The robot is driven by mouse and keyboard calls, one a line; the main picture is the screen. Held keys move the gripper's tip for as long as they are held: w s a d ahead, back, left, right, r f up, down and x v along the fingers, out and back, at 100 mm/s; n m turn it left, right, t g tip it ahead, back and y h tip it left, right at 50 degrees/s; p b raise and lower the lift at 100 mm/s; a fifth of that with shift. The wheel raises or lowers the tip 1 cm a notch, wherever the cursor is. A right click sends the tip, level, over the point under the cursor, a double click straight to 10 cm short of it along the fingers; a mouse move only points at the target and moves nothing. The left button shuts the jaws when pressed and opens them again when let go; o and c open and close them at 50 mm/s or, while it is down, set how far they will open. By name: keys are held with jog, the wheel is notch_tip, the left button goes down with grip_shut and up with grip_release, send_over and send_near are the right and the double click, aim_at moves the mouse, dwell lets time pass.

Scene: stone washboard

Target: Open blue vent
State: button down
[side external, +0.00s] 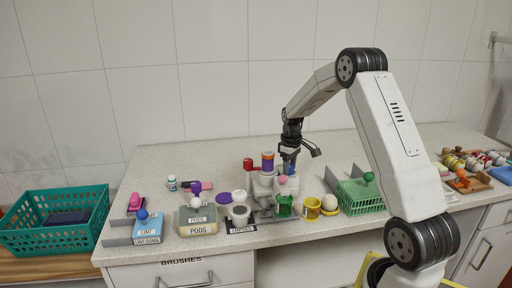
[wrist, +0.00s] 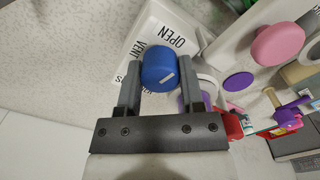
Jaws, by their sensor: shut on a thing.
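The blue vent knob (wrist: 160,68) is a round blue cap with a small pale mark, in the wrist view. It sits at a white panel (wrist: 165,25) lettered "VENT" and "OPEN". My gripper (wrist: 163,60) has one finger on each side of the knob and is shut on it. There a little blue shows at the fingers, and the knob is mostly hidden.
A pink knob (wrist: 278,43) and a red part (wrist: 232,126) are close by in the wrist view. A green basket (side external: 360,198) stands right of the device, and a pods box (side external: 198,222) stands left. A teal crate (side external: 55,222) is far left. The counter behind is clear.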

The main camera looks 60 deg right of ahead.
jog(key=shift+n, duration=1.1)
jog(key=shift+c, duration=2.4)
grip_release()
jog(key=shift+r, duration=3.95)
jog(key=shift+a, duration=0.1)
